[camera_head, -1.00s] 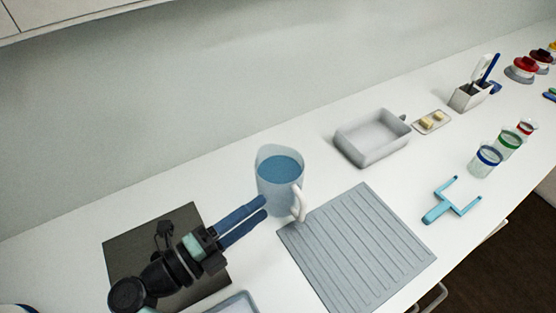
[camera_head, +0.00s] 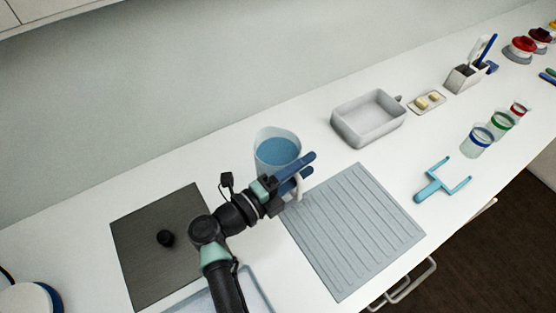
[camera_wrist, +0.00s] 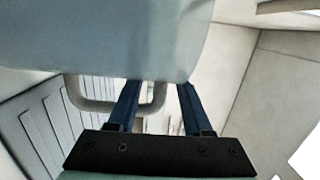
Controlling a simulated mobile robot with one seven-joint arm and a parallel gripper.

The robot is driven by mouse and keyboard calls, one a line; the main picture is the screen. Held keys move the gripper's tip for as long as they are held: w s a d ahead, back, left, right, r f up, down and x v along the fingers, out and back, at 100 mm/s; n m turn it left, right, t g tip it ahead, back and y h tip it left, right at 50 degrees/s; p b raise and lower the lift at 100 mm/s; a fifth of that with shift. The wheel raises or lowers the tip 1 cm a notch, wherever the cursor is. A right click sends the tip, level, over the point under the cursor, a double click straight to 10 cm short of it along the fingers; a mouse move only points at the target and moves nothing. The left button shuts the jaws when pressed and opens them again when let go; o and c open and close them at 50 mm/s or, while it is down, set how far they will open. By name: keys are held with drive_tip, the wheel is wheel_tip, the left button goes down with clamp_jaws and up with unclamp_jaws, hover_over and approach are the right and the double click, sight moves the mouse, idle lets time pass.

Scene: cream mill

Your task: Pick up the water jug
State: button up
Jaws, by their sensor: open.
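The water jug (camera_head: 276,150) is a clear pitcher with blue water in it, standing upright on the white counter. Its pale handle (camera_head: 299,187) faces front right, toward the grooved mat. My gripper (camera_head: 309,164) has two blue fingers, spread apart, at the handle side of the jug. In the wrist view the jug body (camera_wrist: 110,35) fills the top left, and the handle (camera_wrist: 90,104) loops below it. The left finger (camera_wrist: 127,105) overlaps the handle's loop, and the right finger (camera_wrist: 190,108) is to the right of it. I cannot tell whether either finger touches the handle.
A grey grooved mat (camera_head: 355,230) lies right of the jug. A grey basin (camera_head: 345,128) stands behind it. A dark board (camera_head: 150,270) lies to the left. A blue forked tool (camera_head: 430,190) and several banded cups (camera_head: 476,143) are farther right.

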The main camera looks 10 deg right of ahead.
drive_tip(key=shift+w+d, duration=0.15)
drive_tip(key=shift+d, duration=0.15)
drive_tip(key=shift+c, duration=0.3)
clamp_jaws()
idle(0.9)
drive_tip(key=shift+w+r, duration=0.1)
drive_tip(key=shift+r, duration=0.1)
